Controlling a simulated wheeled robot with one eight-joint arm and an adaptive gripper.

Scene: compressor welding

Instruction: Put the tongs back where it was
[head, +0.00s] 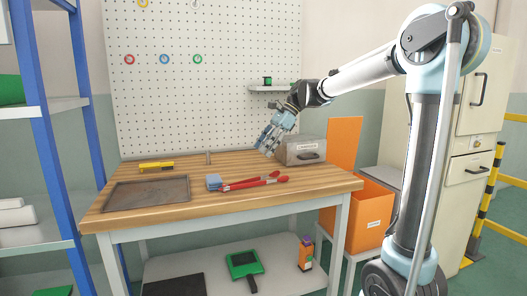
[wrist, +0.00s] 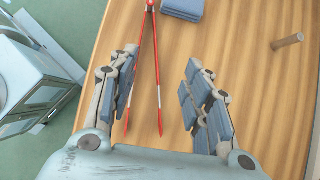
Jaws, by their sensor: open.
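The tongs (head: 252,183) have long red arms and lie flat on the wooden workbench (head: 240,205), right beside a folded blue cloth (head: 213,182). In the wrist view the tongs (wrist: 157,70) run from the top edge down between my fingers, with the arms spread apart at the lower end. My gripper (head: 266,148) is open and empty, above the bench behind the tongs in the head view. In the wrist view its two fingers (wrist: 162,85) stand wide apart on either side of the tongs. The cloth (wrist: 183,8) shows at the top.
A grey metal box (head: 304,151) stands at the bench's back right, close to my gripper. A dark tray (head: 147,194) and a yellow tool (head: 156,166) lie at left. A short peg (head: 208,158) stands near the pegboard (head: 200,80). An orange bin (head: 368,213) is right of the bench.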

